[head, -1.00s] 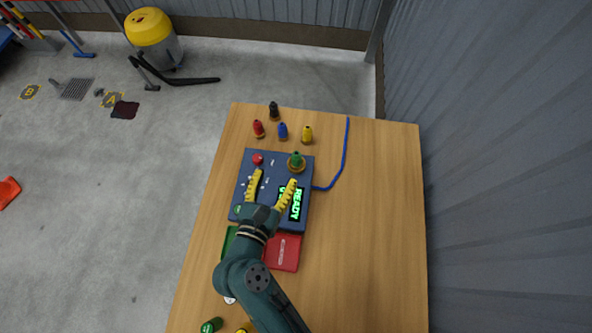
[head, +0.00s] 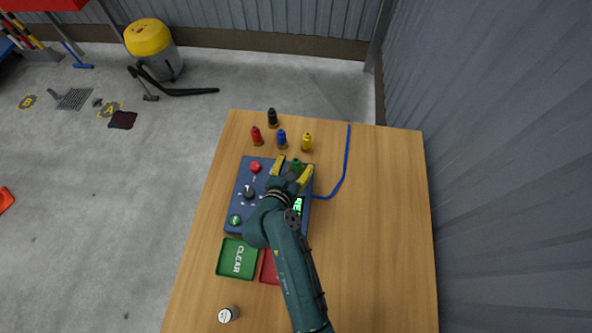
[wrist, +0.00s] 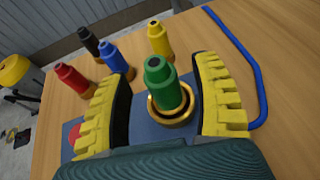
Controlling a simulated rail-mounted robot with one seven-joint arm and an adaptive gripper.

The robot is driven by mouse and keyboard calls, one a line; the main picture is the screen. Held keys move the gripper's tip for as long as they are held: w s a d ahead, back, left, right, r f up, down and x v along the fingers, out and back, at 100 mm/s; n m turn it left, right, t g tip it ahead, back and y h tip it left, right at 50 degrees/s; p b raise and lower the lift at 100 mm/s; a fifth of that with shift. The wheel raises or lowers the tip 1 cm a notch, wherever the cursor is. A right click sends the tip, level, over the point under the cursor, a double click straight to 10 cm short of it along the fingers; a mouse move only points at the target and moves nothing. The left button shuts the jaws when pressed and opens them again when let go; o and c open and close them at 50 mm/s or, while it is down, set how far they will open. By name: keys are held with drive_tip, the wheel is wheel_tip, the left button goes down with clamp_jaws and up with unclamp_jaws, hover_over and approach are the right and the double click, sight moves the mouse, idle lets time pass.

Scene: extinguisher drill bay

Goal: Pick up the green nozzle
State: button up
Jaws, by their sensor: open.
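The green nozzle (head: 296,165) stands upright in a brass ring at the far right corner of the blue control box (head: 240,190). In the wrist view the green nozzle (wrist: 162,88) sits between the two yellow ribbed fingers of my gripper (wrist: 172,95). My gripper (head: 293,168) is open, with a finger on either side of the nozzle. Gaps show between the nozzle and both fingers. The nozzle's base rests in the brass ring (wrist: 172,114).
Red (head: 256,136), blue (head: 281,139), yellow (head: 307,141) and black (head: 272,118) nozzles stand just beyond the box. A blue hose (head: 346,165) curves to the right. A green CLEAR tray (head: 238,258) and a partly hidden red tray (head: 268,268) lie nearer. The table's right side is clear.

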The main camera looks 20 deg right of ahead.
drive_tip(key=shift+w+d+f, duration=0.3)
drive_tip(key=shift+w+d, duration=0.1)
drive_tip(key=shift+d, duration=0.05)
drive_tip(key=shift+c, duration=0.2)
clamp_jaws()
